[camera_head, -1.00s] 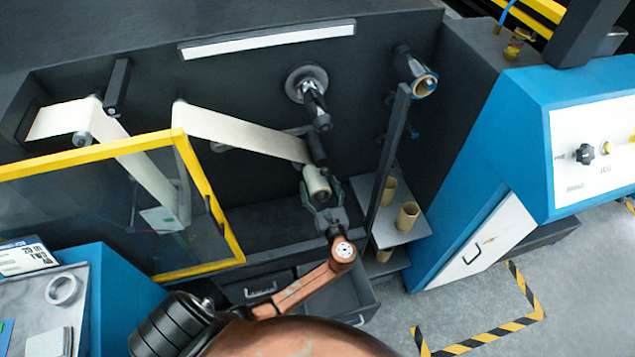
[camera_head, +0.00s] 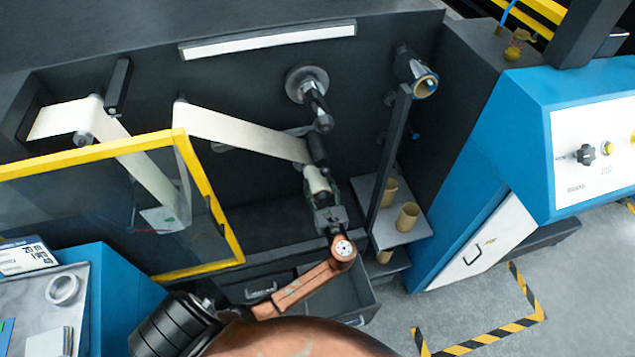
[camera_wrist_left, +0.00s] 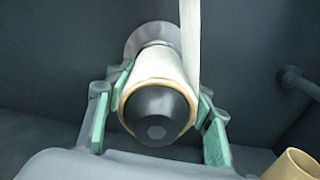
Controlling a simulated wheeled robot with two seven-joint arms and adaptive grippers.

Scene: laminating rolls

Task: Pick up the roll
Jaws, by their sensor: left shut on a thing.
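The roll (camera_head: 317,179) is a short cream cylinder with a tan core on a dark spindle, at the end of a white web in the machine. In the left wrist view the roll (camera_wrist_left: 163,72) shows end-on, with the dark spindle cone (camera_wrist_left: 156,117) in its core. My left gripper (camera_head: 321,187) is shut on the roll, its green-padded fingers on both sides. The gripper also shows in the left wrist view (camera_wrist_left: 157,112). The roll is still around the spindle. My right gripper is not in view.
The white web (camera_head: 245,131) runs from the roll up to the left. A dark upright post (camera_head: 389,160) and a shelf (camera_head: 405,228) with several cardboard cores stand to the right. A yellow-framed guard (camera_head: 208,195) is on the left. An open drawer (camera_head: 340,302) is below.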

